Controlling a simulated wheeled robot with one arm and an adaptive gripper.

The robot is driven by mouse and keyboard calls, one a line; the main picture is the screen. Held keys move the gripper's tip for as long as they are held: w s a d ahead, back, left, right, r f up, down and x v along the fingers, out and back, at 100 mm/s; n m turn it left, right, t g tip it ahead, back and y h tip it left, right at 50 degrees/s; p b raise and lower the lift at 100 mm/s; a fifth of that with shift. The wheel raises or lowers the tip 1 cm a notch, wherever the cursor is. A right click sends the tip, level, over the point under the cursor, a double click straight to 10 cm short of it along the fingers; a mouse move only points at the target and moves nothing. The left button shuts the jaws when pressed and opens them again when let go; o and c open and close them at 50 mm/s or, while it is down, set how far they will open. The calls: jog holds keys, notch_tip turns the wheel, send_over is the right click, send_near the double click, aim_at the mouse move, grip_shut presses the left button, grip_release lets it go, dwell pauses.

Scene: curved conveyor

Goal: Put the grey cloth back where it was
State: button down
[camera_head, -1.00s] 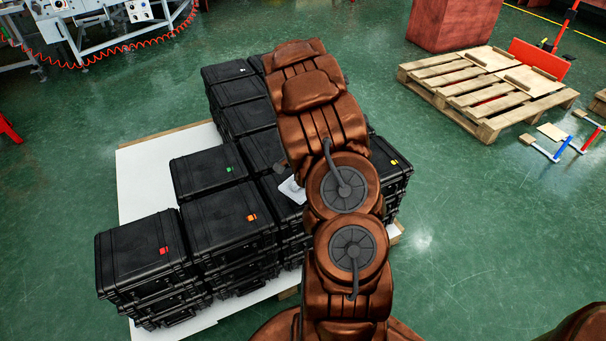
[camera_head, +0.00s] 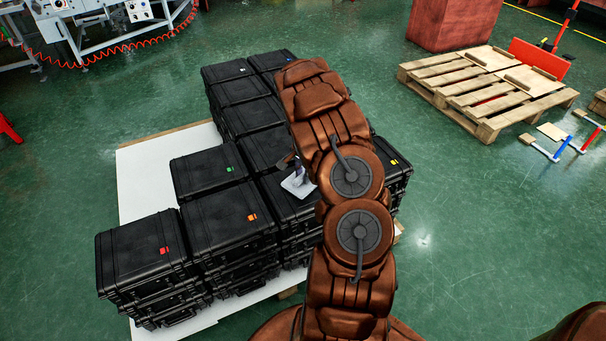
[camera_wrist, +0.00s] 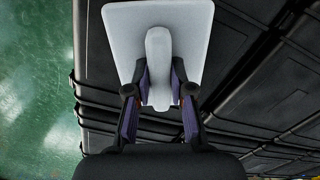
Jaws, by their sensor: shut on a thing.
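My gripper (camera_wrist: 160,80) is shut on that ridge, one finger on each side. In the head view my gripper (camera_head: 291,164) is small and dark and partly hidden by my arm. I cannot tell whether the cloth touches the case below it or hangs just above.
Stacked black cases (camera_head: 225,215) with coloured latch tags stand on a white-topped pallet (camera_head: 140,190). The stacks differ in height, lower at the front left. A wooden pallet (camera_head: 490,90) lies at the upper right. The green floor between is mostly clear.

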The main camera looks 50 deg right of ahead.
jog(key=shift+f, duration=0.15)
jog(key=c, duration=1)
grip_release()
notch_tip(320, 180, up, 12)
jog(key=s+a+r+n+g, duration=0.1)
jog(key=s+a+r+n, duration=0.1)
jog(key=a+r, duration=0.4)
jog(key=s+a+r+n, duration=0.2)
jog(key=s+a+r, duration=0.1)
jog(key=a, duration=0.5)
jog(key=s+a+r+n+g, duration=0.1)
jog(key=s+a+r+n, duration=0.25)
jog(key=s+a, duration=0.5)
jog(key=s+a+r+n, duration=0.2)
jog(key=s+a+n, duration=0.4)
jog(key=a, duration=0.4)
jog(key=s+a+n, duration=0.1)
jog(key=s, duration=0.3)
jog(key=s+a+n, duration=0.1)
jog(key=s+a, duration=0.1)
jog(key=s, duration=0.2)
jog(key=s+a+n+g, duration=0.1)
jog(key=s+n, duration=0.1)
jog(key=s, duration=0.1)
jog(key=shift+s+a+f, duration=0.2)
jog(key=shift+s+a, duration=0.1)
jog(key=shift+s, duration=0.1)
